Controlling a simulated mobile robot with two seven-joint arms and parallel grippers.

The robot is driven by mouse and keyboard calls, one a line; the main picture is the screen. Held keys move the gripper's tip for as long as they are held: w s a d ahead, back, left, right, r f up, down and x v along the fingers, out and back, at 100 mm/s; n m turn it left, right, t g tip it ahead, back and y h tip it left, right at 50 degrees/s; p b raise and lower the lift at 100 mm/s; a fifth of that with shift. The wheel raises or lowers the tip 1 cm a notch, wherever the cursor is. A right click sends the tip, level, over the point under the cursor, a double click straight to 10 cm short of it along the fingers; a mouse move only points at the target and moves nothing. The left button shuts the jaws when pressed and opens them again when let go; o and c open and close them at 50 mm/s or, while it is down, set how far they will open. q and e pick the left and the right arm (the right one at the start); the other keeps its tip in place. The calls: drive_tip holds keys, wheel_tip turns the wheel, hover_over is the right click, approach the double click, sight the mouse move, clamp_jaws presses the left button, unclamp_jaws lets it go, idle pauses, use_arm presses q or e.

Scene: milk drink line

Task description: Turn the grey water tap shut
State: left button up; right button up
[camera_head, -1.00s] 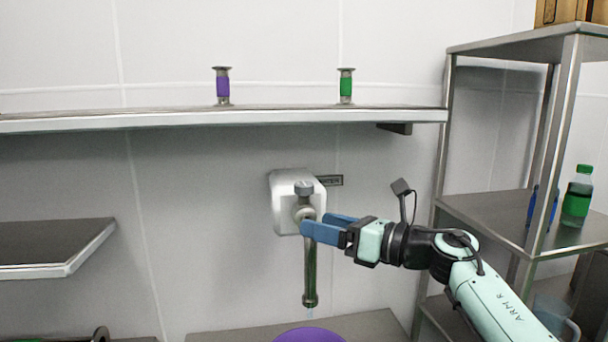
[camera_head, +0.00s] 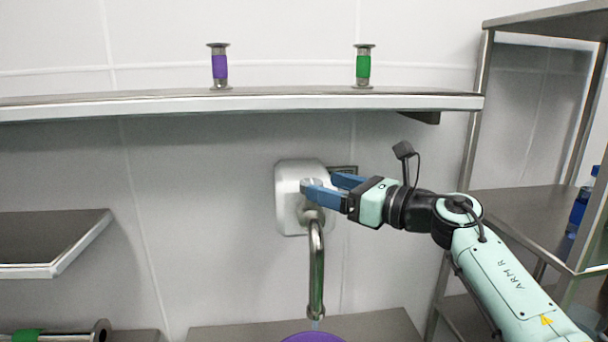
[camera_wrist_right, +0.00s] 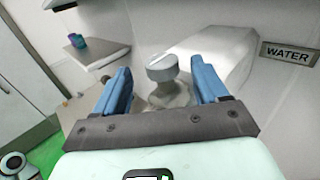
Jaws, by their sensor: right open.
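The grey water tap (camera_head: 316,260) comes out of a pale wall block, with its spout pointing down and a thin bit of water at its mouth. Its round grey knob (camera_wrist_right: 162,68) shows in the right wrist view between the two blue fingers, with a gap on each side. My right gripper (camera_head: 328,189) is open at the knob's height, and its fingers partly hide the knob in the head view. The right gripper also shows in the wrist view (camera_wrist_right: 162,85). A purple container (camera_head: 312,337) stands under the spout, mostly cut off by the frame. My left gripper is not in view.
A wall shelf (camera_head: 290,103) above the tap carries a purple-banded piece (camera_head: 219,67) and a green-banded piece (camera_head: 362,66). A metal rack (camera_head: 515,205) stands at the right. A WATER sign (camera_wrist_right: 289,54) is beside the tap. A lower shelf (camera_head: 50,245) is at the left.

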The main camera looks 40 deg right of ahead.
sight(304, 179)
drive_tip(key=p+x, duration=0.1)
drive_tip(key=x, duration=0.6)
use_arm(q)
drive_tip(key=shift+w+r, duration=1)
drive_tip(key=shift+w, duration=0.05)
use_arm(e)
drive_tip(key=c, duration=1)
drive_tip(key=shift+s, duration=0.1)
